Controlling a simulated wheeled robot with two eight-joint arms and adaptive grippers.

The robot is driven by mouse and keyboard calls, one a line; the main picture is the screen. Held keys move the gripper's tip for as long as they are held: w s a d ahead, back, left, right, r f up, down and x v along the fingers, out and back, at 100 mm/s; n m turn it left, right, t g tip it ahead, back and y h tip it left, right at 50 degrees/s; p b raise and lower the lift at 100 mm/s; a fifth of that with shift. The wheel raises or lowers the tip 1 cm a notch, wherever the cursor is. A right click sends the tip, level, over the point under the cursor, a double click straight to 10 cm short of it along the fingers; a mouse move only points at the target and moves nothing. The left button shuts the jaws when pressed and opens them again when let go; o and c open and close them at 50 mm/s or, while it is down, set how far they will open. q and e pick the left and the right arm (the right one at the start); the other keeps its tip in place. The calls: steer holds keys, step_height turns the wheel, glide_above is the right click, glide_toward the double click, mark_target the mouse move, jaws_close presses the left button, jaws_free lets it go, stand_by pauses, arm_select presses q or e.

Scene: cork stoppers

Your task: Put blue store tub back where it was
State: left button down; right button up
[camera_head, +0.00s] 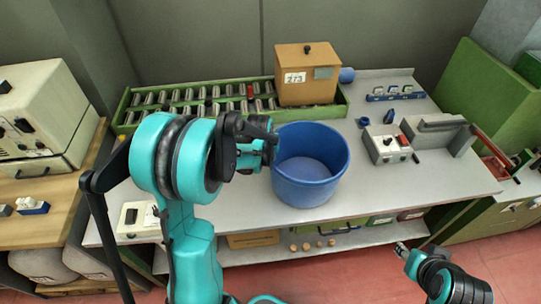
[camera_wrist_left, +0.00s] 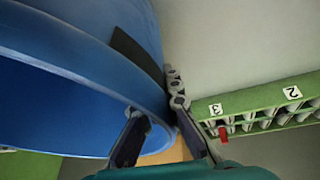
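The blue store tub (camera_head: 318,176) is upright and empty at the middle of the grey bench, near its front edge. My left gripper (camera_head: 262,148) is at the tub's left rim. In the left wrist view the tub (camera_wrist_left: 75,105) fills the left side, and the left gripper (camera_wrist_left: 160,135) has one finger inside the rim and one against the outer wall, appearing shut on it. I cannot tell whether the tub's base touches the bench. My right gripper (camera_head: 402,250) is low in front of the bench, away from the tub; its finger opening is unclear.
Behind the tub are a green rack (camera_head: 196,100) of grey cylinders and a tan box (camera_head: 306,84). A grey device (camera_head: 388,146) stands right of the tub. Several corks (camera_head: 306,246) sit on the lower shelf. The bench (camera_head: 380,185) is clear at front right.

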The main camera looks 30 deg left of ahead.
arm_select(q)
steer(key=c, duration=1.7)
jaws_free()
steer(key=shift+f, duration=0.1)
steer(key=shift+r+p, duration=0.3)
steer(key=shift+r, duration=0.05)
steer(key=a+p+v, duration=0.1)
steer(key=p+v, duration=0.3)
steer(key=v, duration=0.7)
steer(key=s+d+r+m+t, duration=0.1)
steer(key=s+d+r, duration=0.1)
steer(key=s+d, duration=0.2)
steer(key=s+d+r+m, duration=0.1)
steer(key=s+d, duration=0.3)
steer(key=s, duration=0.3)
steer(key=s+d+r+m+t, duration=0.1)
steer(key=s+d+r+m, duration=0.1)
steer(key=s+d, duration=0.2)
steer(key=shift+s+d+r+t+h, duration=0.1)
steer(key=shift+s+r+t+h, duration=0.05)
steer(key=shift+s, duration=0.35)
steer(key=shift+s+d+r+t+h, duration=0.1)
steer(key=shift+s+r+t+h, duration=0.05)
steer(key=shift+s, duration=0.35)
steer(key=shift+b, duration=0.3)
